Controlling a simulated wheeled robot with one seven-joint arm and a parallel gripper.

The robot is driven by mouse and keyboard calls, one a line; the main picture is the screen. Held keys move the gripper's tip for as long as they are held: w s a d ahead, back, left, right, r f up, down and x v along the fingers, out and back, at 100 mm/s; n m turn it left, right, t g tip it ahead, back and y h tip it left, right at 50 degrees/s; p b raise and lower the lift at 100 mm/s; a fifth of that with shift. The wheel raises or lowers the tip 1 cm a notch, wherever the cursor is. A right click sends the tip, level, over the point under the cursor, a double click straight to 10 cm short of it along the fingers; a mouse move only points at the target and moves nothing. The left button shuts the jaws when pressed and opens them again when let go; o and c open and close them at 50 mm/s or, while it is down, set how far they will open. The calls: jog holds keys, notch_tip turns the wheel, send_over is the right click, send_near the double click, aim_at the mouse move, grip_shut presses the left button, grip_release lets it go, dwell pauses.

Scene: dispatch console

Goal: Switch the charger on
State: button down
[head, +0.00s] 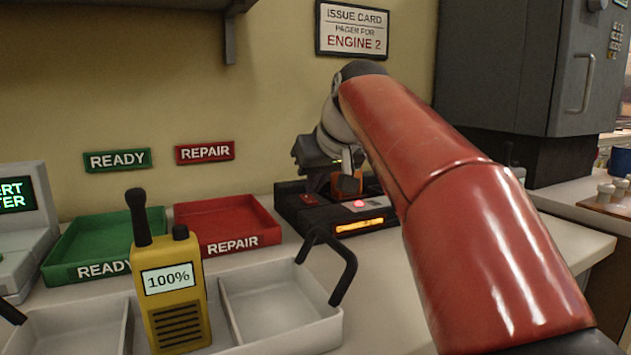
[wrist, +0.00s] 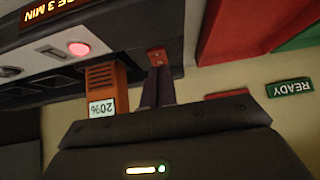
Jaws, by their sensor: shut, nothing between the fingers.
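The charger (head: 380,222) is a dark box on the counter at the back, with a lit red lamp (head: 358,204) and a glowing orange display (head: 360,226). The display ends in "3 MIN" in the wrist view, where everything appears upside down. A small red switch (wrist: 157,57) sits on the charger's top; it also shows in the head view (head: 309,199). An orange device (wrist: 103,77) reading 20% sits in the charger. My gripper (wrist: 157,72) is shut and empty, its fingertips right at the switch; I cannot tell whether they touch it.
A green READY tray (head: 75,245) and a red REPAIR tray (head: 225,215) lie left of the charger. In front, a grey carrier (head: 285,295) with dark handles holds a yellow radio (head: 172,290) reading 100%. A dark grey cabinet (head: 510,70) hangs at right.

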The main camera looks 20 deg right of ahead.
jog(key=v, duration=0.7)
jog(key=shift+s+r+p, duration=0.2)
jog(key=shift+r+p, duration=0.05)
jog(key=shift+p, duration=0.2)
jog(key=shift+s+d, duration=0.1)
